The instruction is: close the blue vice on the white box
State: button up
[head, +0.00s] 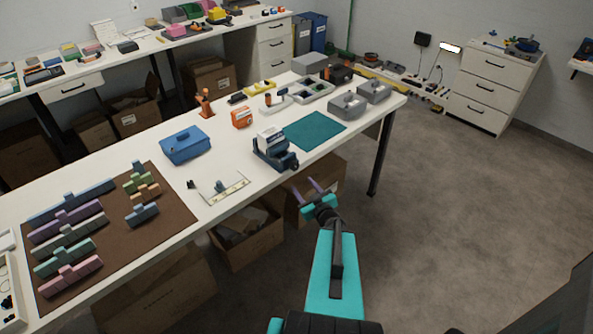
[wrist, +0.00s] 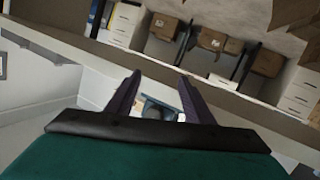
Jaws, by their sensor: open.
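The blue vice (head: 279,159) stands near the front edge of the long white table in the head view. The white box (head: 269,134) sits upright at the vice's jaws; whether the jaws touch it I cannot tell. My gripper (head: 305,185) is open and empty, beyond the table's front edge, to the right of and nearer than the vice, apart from it. In the wrist view my two dark fingers (wrist: 157,80) are spread. A small blue and white shape shows between them, too small to identify surely.
A green mat (head: 315,130) lies right of the vice. A blue toolbox (head: 185,145) stands to its left, with a white-framed fixture (head: 226,189) nearer. An orange box (head: 242,117) is behind. Open cartons (head: 247,238) stand under the table. Grey floor to the right is free.

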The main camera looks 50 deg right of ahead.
jog(key=s+r+n+t+y, duration=0.3)
jog(key=s+r, duration=0.4)
jog(key=s, duration=0.3)
jog(key=shift+a+r+n+t+y, duration=0.2)
jog(key=shift+n+t+y, duration=0.25)
jog(key=shift+y, duration=0.65)
jog(key=shift+w+f+b, duration=0.1)
jog(key=shift+w+b, duration=0.1)
jog(key=shift+b, duration=0.15)
jog(key=b, duration=0.4)
send_near(296, 167)
jog(key=w, duration=0.1)
jog(key=shift+w+d+p, duration=0.15)
jog(key=shift+w+p, duration=0.2)
jog(key=shift+w, duration=1.7)
jog(key=shift+w+d+p, duration=0.2)
jog(key=shift+w+p, duration=0.1)
jog(key=shift+w, duration=1.8)
